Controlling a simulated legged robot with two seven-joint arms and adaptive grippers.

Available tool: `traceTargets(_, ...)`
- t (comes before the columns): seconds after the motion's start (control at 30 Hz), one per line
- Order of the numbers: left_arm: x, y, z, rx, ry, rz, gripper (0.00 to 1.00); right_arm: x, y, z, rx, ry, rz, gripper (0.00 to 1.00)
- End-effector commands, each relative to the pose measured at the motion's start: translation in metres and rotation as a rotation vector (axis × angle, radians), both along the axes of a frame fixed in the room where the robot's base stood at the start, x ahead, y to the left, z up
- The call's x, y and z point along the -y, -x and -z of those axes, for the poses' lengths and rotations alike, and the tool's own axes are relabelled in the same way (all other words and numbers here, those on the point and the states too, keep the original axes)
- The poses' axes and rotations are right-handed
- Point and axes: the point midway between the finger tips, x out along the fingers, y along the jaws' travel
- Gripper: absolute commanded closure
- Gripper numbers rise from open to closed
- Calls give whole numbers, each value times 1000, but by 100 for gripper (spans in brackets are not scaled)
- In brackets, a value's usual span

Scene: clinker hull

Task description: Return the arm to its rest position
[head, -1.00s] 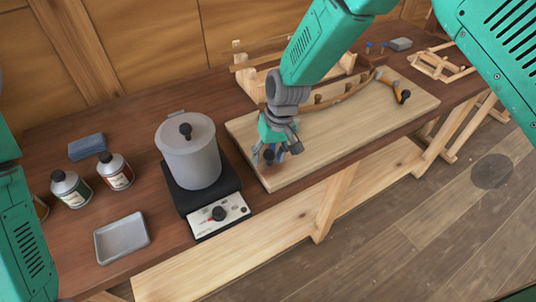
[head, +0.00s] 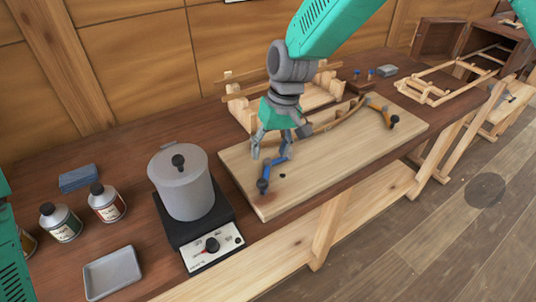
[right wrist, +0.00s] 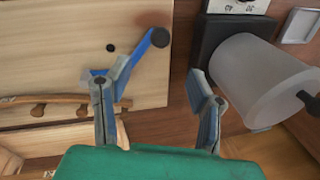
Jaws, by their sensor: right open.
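My right gripper (head: 271,152) is open and empty, hanging above the left part of the pale wooden board (head: 330,172). Its two spread fingers also show in the right wrist view (right wrist: 155,105). A blue clamp with a black knob (head: 270,176) stands on the board just below the gripper. In the right wrist view the clamp (right wrist: 136,60) appears beyond the left finger, which overlaps its lower end; whether they touch is hard to tell. At the left edge of the head view only a teal piece of my left arm shows; its gripper is out of view.
A lidded grey pot (head: 182,190) stands on a hot plate (head: 212,245) left of the board. Bottles (head: 107,204), a grey tray (head: 112,272) and a blue block (head: 79,177) lie farther left. A curved wooden strip (head: 340,120) with an orange-handled clamp (head: 383,113) lies on the board.

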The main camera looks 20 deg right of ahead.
Motion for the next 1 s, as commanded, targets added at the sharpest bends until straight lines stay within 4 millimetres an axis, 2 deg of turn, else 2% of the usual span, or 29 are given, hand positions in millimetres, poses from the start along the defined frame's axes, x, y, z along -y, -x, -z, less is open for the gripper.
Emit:
traceTargets(0.37,0,-3,1,-2,0,0,60,0,1,2,-1,1,1,51)
traceTargets(0.47,0,-3,1,-2,0,0,60,7,10,20,-6,7,9,51)
traceTargets(0.57,0,-3,1,-3,0,0,60,23,33,60,-13,25,29,51)
traceTargets(0.67,0,-2,1,-3,0,0,60,47,75,114,-18,52,56,51)
traceTargets(0.7,0,-2,1,-3,0,0,60,58,96,135,-19,64,65,51)
traceTargets(0.8,0,-2,1,-3,0,0,60,84,153,176,-20,96,83,51)
traceTargets(0.9,0,-2,1,-3,0,0,60,105,207,201,-19,123,96,51)
traceTargets(1.0,0,-2,1,-3,0,0,60,123,258,213,-19,147,103,51)
